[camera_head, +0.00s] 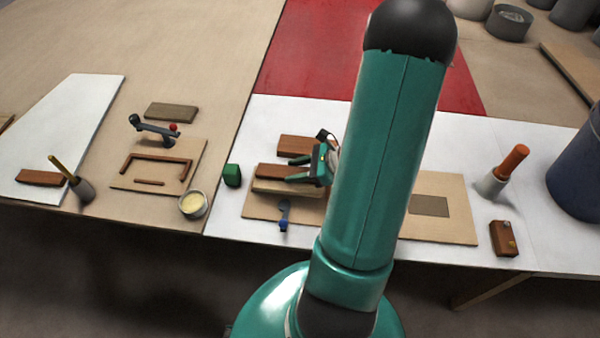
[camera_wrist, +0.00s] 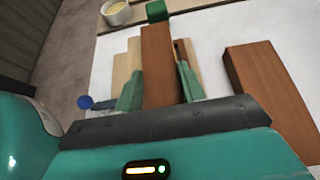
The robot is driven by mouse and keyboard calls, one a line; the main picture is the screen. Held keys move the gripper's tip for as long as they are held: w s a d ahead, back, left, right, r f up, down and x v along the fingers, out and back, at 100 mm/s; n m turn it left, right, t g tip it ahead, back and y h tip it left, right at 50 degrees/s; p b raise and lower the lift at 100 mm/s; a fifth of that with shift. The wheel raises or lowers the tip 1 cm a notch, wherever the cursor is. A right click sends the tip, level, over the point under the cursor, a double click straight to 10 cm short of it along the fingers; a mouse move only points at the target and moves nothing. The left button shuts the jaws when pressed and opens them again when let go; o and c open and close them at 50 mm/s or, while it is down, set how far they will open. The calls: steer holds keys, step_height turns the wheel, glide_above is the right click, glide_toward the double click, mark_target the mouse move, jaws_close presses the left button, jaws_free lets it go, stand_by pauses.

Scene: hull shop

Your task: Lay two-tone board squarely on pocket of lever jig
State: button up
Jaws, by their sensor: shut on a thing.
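My gripper (camera_head: 318,168) is shut on a reddish-brown board (camera_head: 272,171), which points left in the head view. In the wrist view the board (camera_wrist: 158,60) runs lengthwise away between the two green fingers (camera_wrist: 160,90). Only its brown face shows clearly; I cannot make out a second tone. It is over a pale raised wooden block (camera_head: 285,188) on a tan base (camera_head: 262,208); I cannot tell whether they touch. A small lever with a blue knob (camera_head: 283,225) is at the front; the knob (camera_wrist: 84,102) also shows in the wrist view. My arm hides the base's right side.
A brown board (camera_head: 297,145) lies behind the base. A green block (camera_head: 232,175) and a cream-filled cup (camera_head: 192,205) are to the left. An orange-handled tool (camera_head: 510,163) stands right.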

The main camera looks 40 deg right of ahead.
steer(key=shift+s+d+f, duration=0.15)
steer(key=shift+d+f, duration=0.15)
steer(key=shift+f, duration=1.5)
steer(key=shift+f, duration=0.15)
steer(key=o, duration=1.1)
